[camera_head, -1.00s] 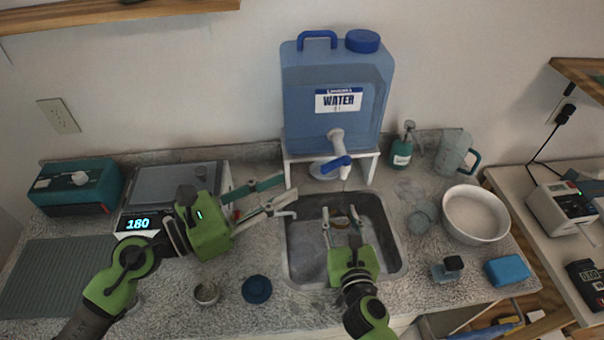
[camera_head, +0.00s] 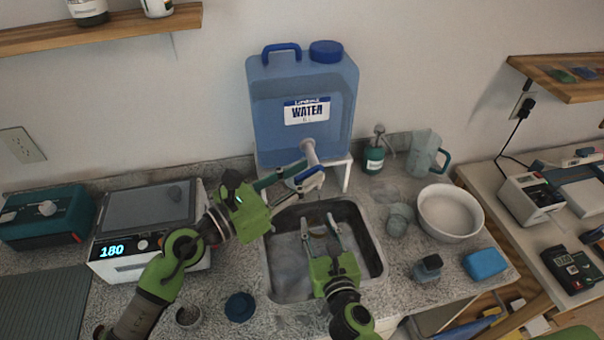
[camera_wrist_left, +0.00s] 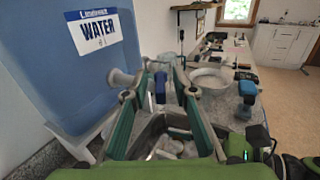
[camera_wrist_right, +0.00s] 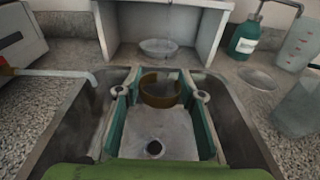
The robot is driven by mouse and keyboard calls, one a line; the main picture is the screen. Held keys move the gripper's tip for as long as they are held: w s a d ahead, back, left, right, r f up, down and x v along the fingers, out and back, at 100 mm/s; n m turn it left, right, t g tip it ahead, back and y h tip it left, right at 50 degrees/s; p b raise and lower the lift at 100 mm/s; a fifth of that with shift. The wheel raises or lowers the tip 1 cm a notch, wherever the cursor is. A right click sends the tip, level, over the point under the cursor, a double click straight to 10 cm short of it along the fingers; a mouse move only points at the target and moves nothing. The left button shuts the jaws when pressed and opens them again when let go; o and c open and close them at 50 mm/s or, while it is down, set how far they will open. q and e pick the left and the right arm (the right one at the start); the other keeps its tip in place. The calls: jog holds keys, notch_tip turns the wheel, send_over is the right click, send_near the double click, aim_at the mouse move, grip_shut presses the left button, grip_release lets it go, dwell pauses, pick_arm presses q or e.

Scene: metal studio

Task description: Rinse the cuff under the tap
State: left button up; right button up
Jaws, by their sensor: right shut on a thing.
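The cuff (camera_wrist_right: 160,92), a brown-amber ring, is between the fingertips of my right gripper (camera_wrist_right: 160,88), which is shut on it inside the sink. The cuff shows small in the head view (camera_head: 318,229). The tap (camera_head: 309,150) has a pale body and a blue lever (camera_head: 312,182), on the blue water container (camera_head: 302,100). My left gripper (camera_wrist_left: 158,94) is open, with its fingers on either side of the blue lever (camera_wrist_left: 160,87); I cannot tell whether they touch it. A thin pale line near the tap could be water, but this is unclear.
The metal sink (camera_head: 277,285) surrounds my right gripper.

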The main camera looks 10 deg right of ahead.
pick_arm(q)
grip_shut()
jog(key=shift+f+g, duration=0.1)
jog(key=shift+g, duration=0.2)
jog(key=shift+w+a+f+m+g+h, duration=0.1)
jog(key=shift+w+m+g+h, duration=0.15)
jog(key=shift+m+g, duration=0.2)
jog(key=shift+w+a+m+g+h, duration=0.1)
jog(key=shift+m+g+h, duration=0.15)
jog(key=shift+m+g, duration=0.15)
jog(key=shift+w+a+m+g+h, duration=0.1)
jog(key=shift+w+m+g+h, duration=0.1)
jog(key=shift+m+g, duration=0.6)
jog(key=shift+w+d+m+g+h, duration=0.1)
jog(key=shift+w+m+g+h, duration=0.25)
jog(key=shift+g, duration=0.75)
jog(key=shift+w+a+m+g+h, duration=0.1)
jog(key=shift+m+g, duration=0.6)
jog(key=shift+g, duration=0.25)
grip_release()
